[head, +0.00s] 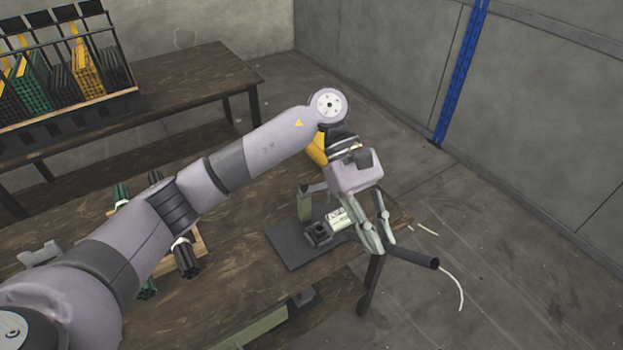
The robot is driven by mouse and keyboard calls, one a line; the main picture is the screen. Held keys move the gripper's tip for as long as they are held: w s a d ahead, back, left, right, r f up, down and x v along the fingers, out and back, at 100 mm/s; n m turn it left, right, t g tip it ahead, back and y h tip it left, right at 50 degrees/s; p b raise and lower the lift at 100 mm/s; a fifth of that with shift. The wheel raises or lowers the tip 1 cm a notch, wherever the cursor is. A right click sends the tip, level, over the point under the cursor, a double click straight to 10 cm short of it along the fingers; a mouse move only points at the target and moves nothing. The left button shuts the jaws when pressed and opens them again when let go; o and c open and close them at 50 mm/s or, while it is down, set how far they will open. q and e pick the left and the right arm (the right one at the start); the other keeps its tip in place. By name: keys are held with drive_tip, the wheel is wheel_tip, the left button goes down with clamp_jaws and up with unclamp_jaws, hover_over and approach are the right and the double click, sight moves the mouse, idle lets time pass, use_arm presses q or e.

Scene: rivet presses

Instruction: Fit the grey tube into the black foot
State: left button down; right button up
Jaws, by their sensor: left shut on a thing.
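My left gripper (376,246) hangs down over the right end of the workbench, its fingers shut on a dark grey tube (412,257). The tube lies nearly level and sticks out to the right past the fingers, beyond the bench edge; its left end is hidden behind them. A small black block, which looks like the black foot (318,234), sits on a dark plate (290,250) to the left of the fingers. The tube is apart from it in the picture. My right gripper is not in view.
A greenish upright (305,206) and a white, marked cylinder (339,219) stand close by the foot. Dark and green parts lie around a wooden tray (200,240), partly behind my arm. A rack (68,110) of coloured parts stands on the back table (180,80).

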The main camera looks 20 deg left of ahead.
use_arm(q)
drive_tip(key=w+a+r+n+t+h+p, duration=0.1)
drive_tip(key=w+a+r+n+t+h, duration=0.15)
drive_tip(key=w+n+t+h, duration=0.7)
drive_tip(key=w+a+f+n+t+y, duration=0.2)
drive_tip(key=a+f+n+t, duration=0.2)
drive_tip(key=a+t, duration=0.2)
drive_tip(key=w+a+f+n+t+y+p, duration=0.1)
drive_tip(key=w+a+f+n+t+y, duration=0.1)
drive_tip(key=a+f+n+t, duration=0.3)
drive_tip(key=a+t, duration=0.1)
drive_tip(key=a, duration=0.1)
drive_tip(key=shift+w+a+f, duration=0.25)
drive_tip(key=shift+a, duration=0.1)
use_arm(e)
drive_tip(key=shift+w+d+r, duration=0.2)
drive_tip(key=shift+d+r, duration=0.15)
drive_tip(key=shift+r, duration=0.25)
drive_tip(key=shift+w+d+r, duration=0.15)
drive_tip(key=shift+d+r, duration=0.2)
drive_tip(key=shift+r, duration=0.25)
use_arm(q)
drive_tip(key=shift+y, duration=0.25)
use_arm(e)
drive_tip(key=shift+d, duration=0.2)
use_arm(q)
wheel_tip(320, 180, down, 6)
drive_tip(key=b, duration=0.7)
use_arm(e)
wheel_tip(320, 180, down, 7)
